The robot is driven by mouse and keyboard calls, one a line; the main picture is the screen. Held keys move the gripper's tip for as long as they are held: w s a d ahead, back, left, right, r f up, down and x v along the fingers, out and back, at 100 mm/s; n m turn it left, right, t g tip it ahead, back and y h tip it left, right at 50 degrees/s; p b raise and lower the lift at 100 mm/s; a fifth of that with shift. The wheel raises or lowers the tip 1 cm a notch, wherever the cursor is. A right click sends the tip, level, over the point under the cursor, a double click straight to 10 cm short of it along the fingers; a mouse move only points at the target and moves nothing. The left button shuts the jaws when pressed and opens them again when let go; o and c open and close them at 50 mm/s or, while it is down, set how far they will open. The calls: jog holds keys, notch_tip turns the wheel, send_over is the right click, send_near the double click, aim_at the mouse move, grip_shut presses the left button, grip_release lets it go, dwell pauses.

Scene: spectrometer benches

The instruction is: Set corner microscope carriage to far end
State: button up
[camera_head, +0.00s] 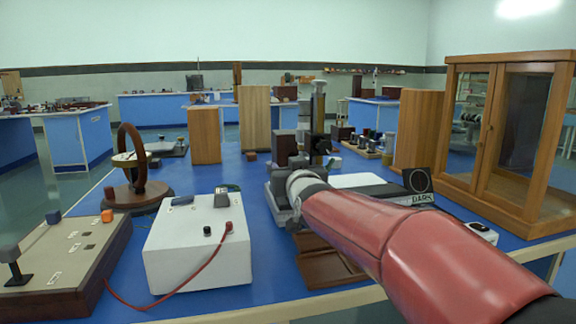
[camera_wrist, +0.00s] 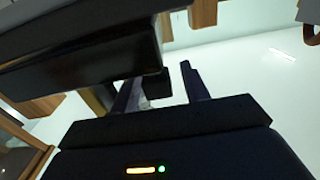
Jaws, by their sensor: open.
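The corner microscope (camera_head: 318,112) stands beyond my wrist in the head view, with a dark upright column and dark blocks at its foot. Its carriage and lower part are partly hidden by my red arm, and I cannot tell where the carriage sits on its travel. In the wrist view my gripper (camera_wrist: 160,74) is open, with two dark fingers apart. A small dark block (camera_wrist: 153,84) shows between or behind the fingers. A large dark body (camera_wrist: 85,68) fills the upper left, very close to the fingers; I cannot tell whether they touch.
A white box (camera_head: 198,245) with a red lead and a wooden switch board (camera_head: 68,262) stand at the left front. A ring instrument (camera_head: 133,175) is behind them. A glazed wooden cabinet (camera_head: 478,140) stands at right. A DARK sign (camera_head: 418,186) is close beside my arm.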

jog(key=shift+w+a, duration=0.1)
jog(key=shift+w, duration=0.3)
grip_shut()
